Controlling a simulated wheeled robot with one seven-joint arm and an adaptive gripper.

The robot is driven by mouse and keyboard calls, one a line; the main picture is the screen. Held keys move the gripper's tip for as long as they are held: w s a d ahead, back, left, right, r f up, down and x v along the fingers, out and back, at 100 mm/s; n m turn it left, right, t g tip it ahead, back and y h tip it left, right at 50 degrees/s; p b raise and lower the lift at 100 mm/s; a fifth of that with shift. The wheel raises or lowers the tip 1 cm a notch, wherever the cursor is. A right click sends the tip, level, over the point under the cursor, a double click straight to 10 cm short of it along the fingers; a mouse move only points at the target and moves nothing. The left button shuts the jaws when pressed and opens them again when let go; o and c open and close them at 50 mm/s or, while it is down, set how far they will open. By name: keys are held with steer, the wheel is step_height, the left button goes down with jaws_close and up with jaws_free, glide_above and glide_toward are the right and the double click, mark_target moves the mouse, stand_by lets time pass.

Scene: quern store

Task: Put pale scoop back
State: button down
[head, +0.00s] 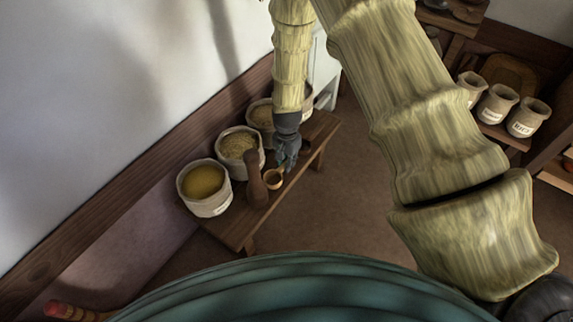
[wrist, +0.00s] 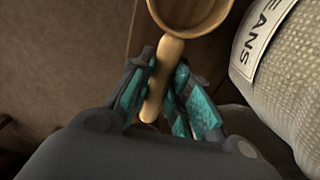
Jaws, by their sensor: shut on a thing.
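The pale wooden scoop (head: 273,180) has a round bowl and a short straight handle. My gripper (head: 284,163) is shut on its handle, above or at the front part of the bench (head: 234,229); I cannot tell whether the scoop touches the wood. In the wrist view the handle (wrist: 160,92) runs between the teal-padded fingers of my gripper (wrist: 163,78). The scoop's bowl (wrist: 190,14) points away from the fingers and is cut by the top edge.
Sacks of grain stand along the wall: a front one (head: 205,204), a middle one (head: 240,147) and others behind, partly hidden by my arm. A sack labelled "EANS" (wrist: 290,70) is close on the wrist view's right. A dark brown upright object (head: 254,182) stands beside the scoop. Jars (head: 497,103) sit on a right shelf.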

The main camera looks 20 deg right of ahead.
steer(key=shift+f, duration=0.5)
steer(key=shift+f, duration=0.1)
steer(key=c, duration=1.3)
jaws_free()
steer(key=shift+c, duration=0.2)
step_height(320, 180, up, 12)
steer(key=p, duration=0.4)
steer(key=s+d+f+n, duration=0.35)
steer(key=s+f, duration=0.75)
steer(key=s, duration=0.5)
steer(key=s+f+n, duration=0.3)
steer(key=s+n, duration=0.3)
steer(key=s, duration=1.4)
steer(key=shift+s, duration=0.25)
